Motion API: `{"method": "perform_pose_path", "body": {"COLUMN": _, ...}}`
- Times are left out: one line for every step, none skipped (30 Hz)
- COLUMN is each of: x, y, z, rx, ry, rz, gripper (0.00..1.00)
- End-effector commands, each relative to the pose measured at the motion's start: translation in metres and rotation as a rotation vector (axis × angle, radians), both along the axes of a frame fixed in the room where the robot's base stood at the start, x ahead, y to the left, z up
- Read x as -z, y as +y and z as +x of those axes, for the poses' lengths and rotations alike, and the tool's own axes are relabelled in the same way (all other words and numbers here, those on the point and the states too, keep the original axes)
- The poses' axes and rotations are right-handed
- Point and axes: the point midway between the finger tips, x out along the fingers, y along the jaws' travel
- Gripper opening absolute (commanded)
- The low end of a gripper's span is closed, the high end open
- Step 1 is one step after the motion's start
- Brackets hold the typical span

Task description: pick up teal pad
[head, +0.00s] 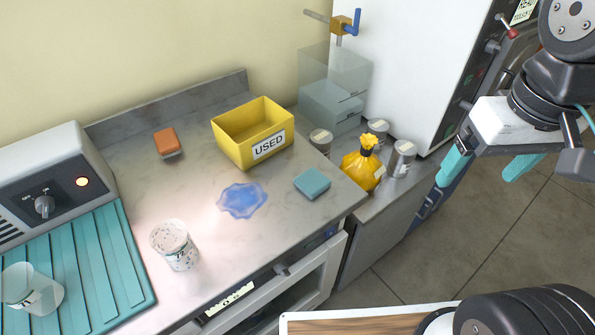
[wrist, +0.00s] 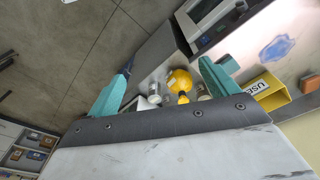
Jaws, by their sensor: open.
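The teal pad (head: 312,184) lies flat on the grey counter (head: 290,215), near its right edge, to the right of a blue spill (head: 242,201). My gripper (head: 478,179) is open and empty, with teal fingers. It hangs in the air right of the counter, above the floor, well apart from the pad. In the wrist view, my gripper (wrist: 165,66) frames the yellow bag between its open fingers. A teal patch beside the right finger there may be the pad, but the finger partly covers it and I cannot tell.
A yellow bin (head: 238,149) labelled USED stands behind the pad. A tied yellow bag (head: 362,170) and several lidded jars (head: 402,158) stand on a lower surface to its right. An orange sponge (head: 166,141) and a speckled cup (head: 175,245) are left.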

Motion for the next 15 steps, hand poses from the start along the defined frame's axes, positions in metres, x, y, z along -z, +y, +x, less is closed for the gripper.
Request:
{"method": "perform_pose_path", "body": {"x": 0.002, "y": 0.007, "z": 0.011, "rx": -0.032, "ry": 0.012, "rz": -0.001, "gripper": 0.85}}
{"method": "perform_pose_path", "body": {"x": 0.002, "y": 0.010, "z": 0.020, "rx": -0.052, "ry": 0.016, "rz": -0.001, "gripper": 0.85}}
{"method": "perform_pose_path", "body": {"x": 0.004, "y": 0.017, "z": 0.032, "rx": -0.084, "ry": 0.023, "rz": -0.003, "gripper": 0.85}}
{"method": "perform_pose_path", "body": {"x": 0.006, "y": 0.022, "z": 0.042, "rx": -0.111, "ry": 0.028, "rz": -0.004, "gripper": 0.85}}
{"method": "perform_pose_path", "body": {"x": 0.009, "y": 0.029, "z": 0.053, "rx": -0.140, "ry": 0.033, "rz": -0.006, "gripper": 0.85}}
{"method": "perform_pose_path", "body": {"x": 0.014, "y": 0.039, "z": 0.068, "rx": -0.179, "ry": 0.042, "rz": -0.007, "gripper": 0.85}}
{"method": "perform_pose_path", "body": {"x": 0.018, "y": 0.047, "z": 0.079, "rx": -0.209, "ry": 0.047, "rz": -0.009, "gripper": 0.85}}
{"method": "perform_pose_path", "body": {"x": 0.022, "y": 0.056, "z": 0.090, "rx": -0.240, "ry": 0.051, "rz": -0.010, "gripper": 0.85}}
{"method": "perform_pose_path", "body": {"x": 0.029, "y": 0.068, "z": 0.104, "rx": -0.280, "ry": 0.058, "rz": -0.012, "gripper": 0.85}}
{"method": "perform_pose_path", "body": {"x": 0.035, "y": 0.078, "z": 0.113, "rx": -0.310, "ry": 0.063, "rz": -0.013, "gripper": 0.85}}
{"method": "perform_pose_path", "body": {"x": 0.042, "y": 0.088, "z": 0.123, "rx": -0.340, "ry": 0.067, "rz": -0.016, "gripper": 0.85}}
{"method": "perform_pose_path", "body": {"x": 0.051, "y": 0.102, "z": 0.135, "rx": -0.381, "ry": 0.073, "rz": -0.017, "gripper": 0.85}}
{"method": "perform_pose_path", "body": {"x": 0.059, "y": 0.113, "z": 0.143, "rx": -0.408, "ry": 0.077, "rz": -0.019, "gripper": 0.85}}
{"method": "perform_pose_path", "body": {"x": 0.066, "y": 0.123, "z": 0.150, "rx": -0.436, "ry": 0.081, "rz": -0.022, "gripper": 0.85}}
{"method": "perform_pose_path", "body": {"x": 0.076, "y": 0.137, "z": 0.159, "rx": -0.471, "ry": 0.086, "rz": -0.024, "gripper": 0.85}}
